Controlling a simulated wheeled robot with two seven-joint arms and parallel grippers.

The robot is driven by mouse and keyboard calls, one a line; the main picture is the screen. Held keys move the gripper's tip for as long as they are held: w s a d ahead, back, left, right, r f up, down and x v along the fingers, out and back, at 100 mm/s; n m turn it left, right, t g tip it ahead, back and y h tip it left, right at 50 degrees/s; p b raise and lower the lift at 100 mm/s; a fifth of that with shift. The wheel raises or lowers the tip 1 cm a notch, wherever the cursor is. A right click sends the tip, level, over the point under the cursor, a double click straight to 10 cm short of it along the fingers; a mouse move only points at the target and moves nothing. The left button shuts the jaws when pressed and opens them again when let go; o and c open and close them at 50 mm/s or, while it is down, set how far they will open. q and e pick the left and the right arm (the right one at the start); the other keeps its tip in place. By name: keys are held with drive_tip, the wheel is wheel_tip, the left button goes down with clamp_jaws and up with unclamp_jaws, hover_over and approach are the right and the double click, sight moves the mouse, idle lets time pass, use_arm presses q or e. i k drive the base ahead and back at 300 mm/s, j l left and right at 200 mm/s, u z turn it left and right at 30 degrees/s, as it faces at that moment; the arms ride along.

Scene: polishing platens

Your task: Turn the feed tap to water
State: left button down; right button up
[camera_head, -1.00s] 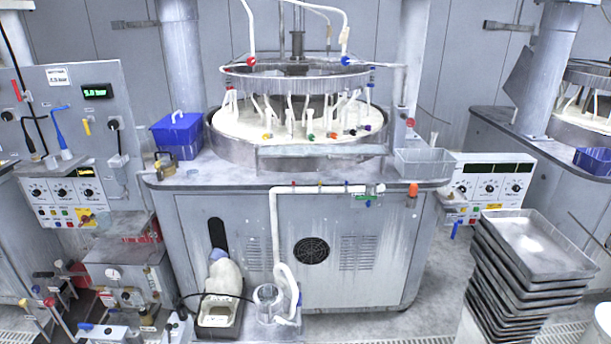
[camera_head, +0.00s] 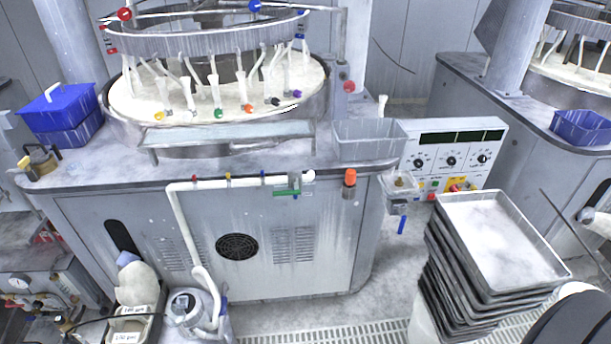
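A white pipe (camera_head: 222,183) runs along the front edge of the bench, with small red, yellow and blue fittings on it. At its right end is a tap-like fitting with a green bar (camera_head: 286,192), lying roughly level below the pipe. It looks like the feed tap, but any label is too small to read. The pipe bends down at the left to a clear jug (camera_head: 186,303) on the floor. Neither of my grippers is in view.
A round polishing machine (camera_head: 215,41) stands on the bench (camera_head: 345,176). An orange-topped fitting (camera_head: 349,178) is right of the green bar. Stacked metal trays (camera_head: 497,236) stand at the right.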

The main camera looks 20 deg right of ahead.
sight(296, 191)
drive_tip(key=i+l, duration=0.2)
drive_tip(key=l, duration=0.2)
drive_tip(key=i+l, duration=0.2)
drive_tip(key=l, duration=0.2)
drive_tip(key=i+l, duration=0.2)
drive_tip(key=l, duration=0.2)
drive_tip(key=z, duration=0.05)
